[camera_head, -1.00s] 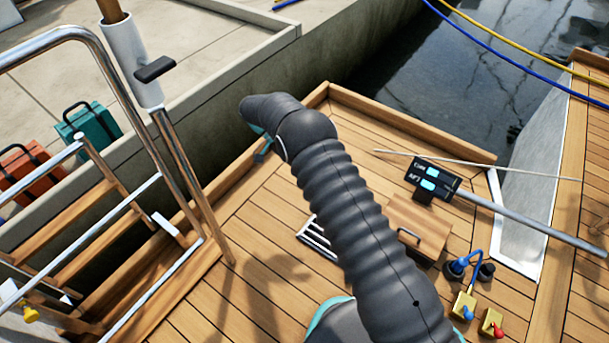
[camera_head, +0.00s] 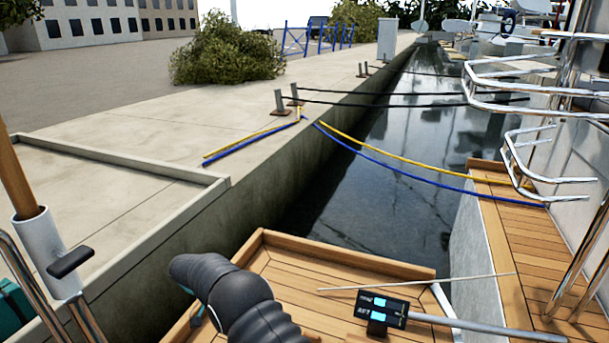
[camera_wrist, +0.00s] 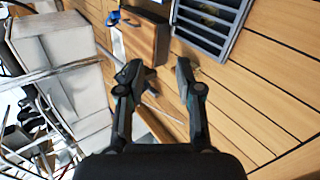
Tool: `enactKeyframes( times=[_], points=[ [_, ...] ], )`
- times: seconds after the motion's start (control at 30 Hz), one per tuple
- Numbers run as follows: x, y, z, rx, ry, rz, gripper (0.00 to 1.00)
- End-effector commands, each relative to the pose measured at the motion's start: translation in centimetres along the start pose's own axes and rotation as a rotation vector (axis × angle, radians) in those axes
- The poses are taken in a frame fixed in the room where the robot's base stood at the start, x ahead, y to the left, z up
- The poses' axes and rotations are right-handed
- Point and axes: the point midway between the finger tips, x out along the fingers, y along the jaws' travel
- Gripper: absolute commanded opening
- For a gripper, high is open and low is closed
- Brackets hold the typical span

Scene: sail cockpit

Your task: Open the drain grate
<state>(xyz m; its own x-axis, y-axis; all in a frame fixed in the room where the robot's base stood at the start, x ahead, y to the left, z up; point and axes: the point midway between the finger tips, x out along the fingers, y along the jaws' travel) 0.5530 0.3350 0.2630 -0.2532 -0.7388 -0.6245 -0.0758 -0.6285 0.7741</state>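The drain grate (camera_wrist: 207,27) shows at the top of the wrist view, partly cut off by the frame. It has a grey frame with bars over a dark opening, set in the teak deck. It appears to lie flat in its place. My gripper (camera_wrist: 157,72) is open and empty, with two black fingers spread apart. The right finger's tip is just below and left of the grate's frame and does not visibly grip it; contact cannot be told. In the head view the grate is out of frame and my arm hides the gripper.
A wooden box or hatch (camera_wrist: 142,38) with a dark handle lies left of the grate. In the head view, a tiller bar with a display (camera_head: 383,308) crosses the deck's right. A raised wooden edge (camera_head: 345,258) borders the water. Bare deck (camera_wrist: 265,90) lies right of my gripper.

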Motion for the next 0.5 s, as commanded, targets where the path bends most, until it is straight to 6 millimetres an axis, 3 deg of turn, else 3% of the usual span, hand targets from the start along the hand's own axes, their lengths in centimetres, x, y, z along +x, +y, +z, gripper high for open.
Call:
enactKeyframes(
  times=[0.23, 0.37, 0.5],
  points=[
    [3.9, -2.9, 1.5, -0.294, -0.004, -0.074, 0.35],
    [4.3, -2.1, 2.5, -0.414, 0.002, -0.132, 0.35],
    [4.1, 0.2, 3.0, -0.503, 0.012, -0.205, 0.35]
  ],
)
